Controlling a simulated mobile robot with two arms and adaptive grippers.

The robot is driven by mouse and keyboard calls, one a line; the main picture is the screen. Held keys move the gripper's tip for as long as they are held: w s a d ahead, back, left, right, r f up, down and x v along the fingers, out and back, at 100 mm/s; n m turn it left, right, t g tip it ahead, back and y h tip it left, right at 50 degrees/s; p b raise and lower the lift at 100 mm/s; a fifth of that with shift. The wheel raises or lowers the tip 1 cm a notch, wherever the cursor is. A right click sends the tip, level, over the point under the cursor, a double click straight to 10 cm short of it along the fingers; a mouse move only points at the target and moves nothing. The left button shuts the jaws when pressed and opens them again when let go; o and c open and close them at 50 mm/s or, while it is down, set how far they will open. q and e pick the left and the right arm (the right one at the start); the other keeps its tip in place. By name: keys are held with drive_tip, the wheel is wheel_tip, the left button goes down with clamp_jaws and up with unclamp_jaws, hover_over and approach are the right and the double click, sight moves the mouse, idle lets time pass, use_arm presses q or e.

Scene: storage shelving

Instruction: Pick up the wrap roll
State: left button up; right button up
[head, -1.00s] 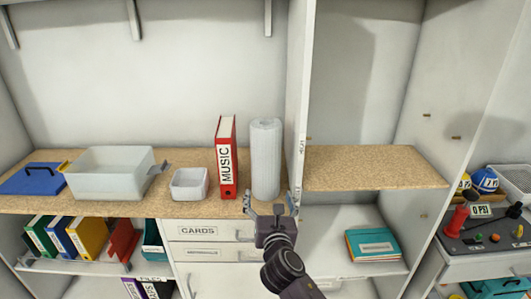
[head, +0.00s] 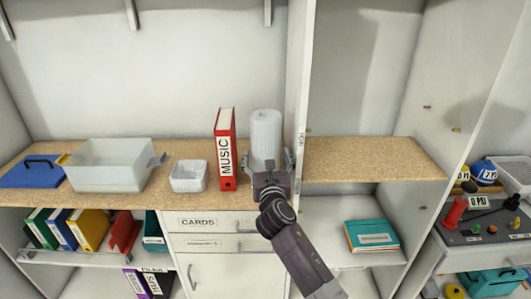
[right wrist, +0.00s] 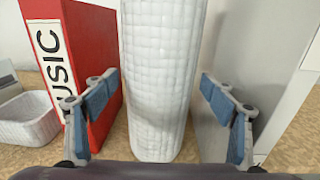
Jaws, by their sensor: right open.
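The wrap roll (head: 265,135) is a tall white textured cylinder standing upright on the wood-coloured shelf, between the red MUSIC binder and a white upright panel. It also shows in the right wrist view (right wrist: 160,75), centred between my fingers. My right gripper (head: 271,163) is open at the roll's lower part, with one finger on each side. In the right wrist view (right wrist: 158,105) gaps show between both blue-padded fingers and the roll. The roll's lower front is hidden by my gripper in the head view. My left gripper is not in view.
The red MUSIC binder (head: 225,150) stands close left of the roll. The white panel (head: 299,110) is close on its right. A small white basket (head: 188,177), a clear bin (head: 110,165) and a blue case (head: 32,172) stand further left. The shelf right of the panel (head: 370,158) is clear.

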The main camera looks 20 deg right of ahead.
drive_tip(key=x, duration=0.4)
drive_tip(key=shift+c, duration=0.5)
drive_tip(key=c, duration=0.8)
drive_tip(key=shift+c, duration=0.4)
drive_tip(key=shift+r, duration=0.1)
